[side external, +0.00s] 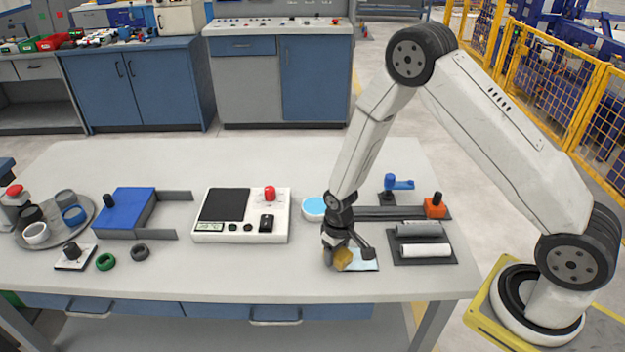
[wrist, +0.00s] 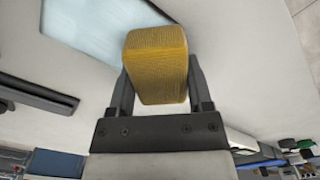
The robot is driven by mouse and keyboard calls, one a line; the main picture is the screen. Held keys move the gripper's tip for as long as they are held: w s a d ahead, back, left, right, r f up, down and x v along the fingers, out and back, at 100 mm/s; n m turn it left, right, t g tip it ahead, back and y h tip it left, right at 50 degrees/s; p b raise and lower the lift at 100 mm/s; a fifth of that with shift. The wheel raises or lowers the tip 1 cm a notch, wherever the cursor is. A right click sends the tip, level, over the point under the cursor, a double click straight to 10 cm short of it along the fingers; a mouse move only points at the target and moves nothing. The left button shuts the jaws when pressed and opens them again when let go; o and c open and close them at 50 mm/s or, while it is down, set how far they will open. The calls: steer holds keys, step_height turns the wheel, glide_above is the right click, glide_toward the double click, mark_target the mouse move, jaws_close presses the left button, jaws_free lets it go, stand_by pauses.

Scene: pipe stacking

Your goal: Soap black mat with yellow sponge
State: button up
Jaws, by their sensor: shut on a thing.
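My gripper (side external: 338,250) is shut on a yellow sponge (side external: 344,261) low over the front right of the table. In the wrist view the sponge (wrist: 156,65) sits between the two dark fingers of my gripper (wrist: 158,75). A light blue sheet (side external: 366,259) lies right beside the sponge; I cannot tell whether they touch. A dark flat mat (side external: 447,257) to the right carries a grey and a white cylinder. A black square pad (side external: 224,204) is on the white device at the middle. I cannot tell which of these is the task's black mat.
The white device (side external: 282,226) has a red knob. A round light blue-topped dish (side external: 314,208) stands close left of my arm. A dark rail with an orange block (side external: 436,208) lies behind the cylinders. A blue box (side external: 125,209) and a tray of rings (side external: 87,207) are at left.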

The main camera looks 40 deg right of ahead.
steer(key=shift+w+d, duration=0.1)
steer(key=shift+w, duration=0.2)
steer(key=shift+s+d, duration=0.1)
steer(key=shift+d, duration=0.2)
steer(key=shift+s+d, duration=3.5)
steer(key=shift+s, duration=0.05)
steer(key=shift+w+a+r, duration=0.1)
steer(key=shift+w+a, duration=3.65)
steer(key=shift+w, duration=0.05)
steer(key=shift+s+r, duration=0.15)
steer(key=shift+r, duration=3.75)
